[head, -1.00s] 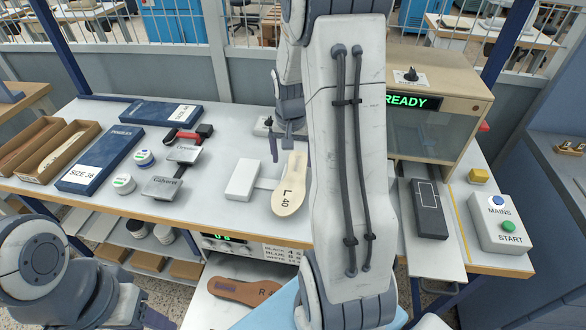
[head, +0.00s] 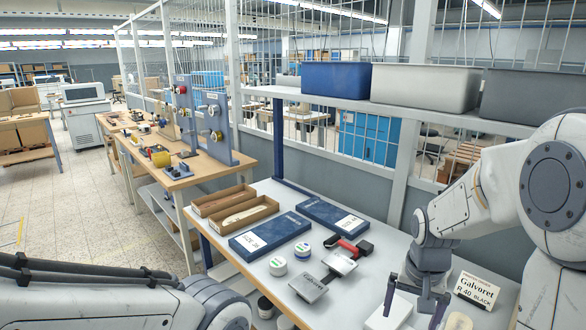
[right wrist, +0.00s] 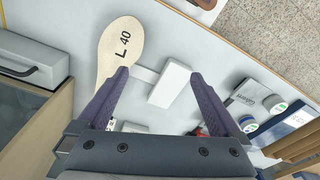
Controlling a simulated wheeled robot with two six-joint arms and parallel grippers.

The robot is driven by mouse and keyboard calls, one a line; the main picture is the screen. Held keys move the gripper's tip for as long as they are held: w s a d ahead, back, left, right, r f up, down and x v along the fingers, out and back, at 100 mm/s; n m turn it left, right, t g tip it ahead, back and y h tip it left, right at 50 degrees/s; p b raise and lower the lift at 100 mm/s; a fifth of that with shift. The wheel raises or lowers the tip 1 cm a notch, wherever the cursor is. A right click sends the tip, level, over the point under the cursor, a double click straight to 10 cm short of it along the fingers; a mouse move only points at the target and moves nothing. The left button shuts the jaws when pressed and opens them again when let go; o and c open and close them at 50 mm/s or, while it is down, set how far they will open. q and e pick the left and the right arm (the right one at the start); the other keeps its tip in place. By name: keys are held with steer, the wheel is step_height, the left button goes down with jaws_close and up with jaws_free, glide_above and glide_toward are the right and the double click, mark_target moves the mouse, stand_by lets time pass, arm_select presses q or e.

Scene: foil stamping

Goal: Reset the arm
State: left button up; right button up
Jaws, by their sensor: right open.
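My right gripper (head: 414,300) hangs open and empty above the workbench, at the lower right of the head view. In the right wrist view its two fingers (right wrist: 160,76) are spread wide, with nothing between them. A cream sole marked L 40 (right wrist: 107,58) lies on the bench beyond the left finger. A white block (right wrist: 170,84) lies beyond the gap between the fingers; it also shows below the gripper in the head view (head: 386,314). My left arm (head: 90,305) crosses the lower left of the head view; its gripper is out of the picture.
A Galvoret R 40 BLACK card (head: 478,289) stands right of the gripper. Bins (head: 425,85) sit on a shelf above.

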steer(key=s+a+r+n+y, duration=0.1)
steer(key=s+a+n, duration=0.3)
steer(key=a, duration=0.4)
steer(key=s+a+r+n, duration=0.25)
steer(key=s+a, duration=0.25)
steer(key=a, duration=0.3)
steer(key=s+a+n, duration=0.2)
steer(key=s+n, duration=0.1)
steer(key=s, duration=0.2)
steer(key=s+a+n+g, duration=0.1)
steer(key=s+a+n, duration=0.1)
steer(key=s, duration=0.3)
steer(key=shift+s+a+f+n, duration=0.3)
steer(key=shift+a+n, duration=0.1)
steer(key=shift+n, duration=0.45)
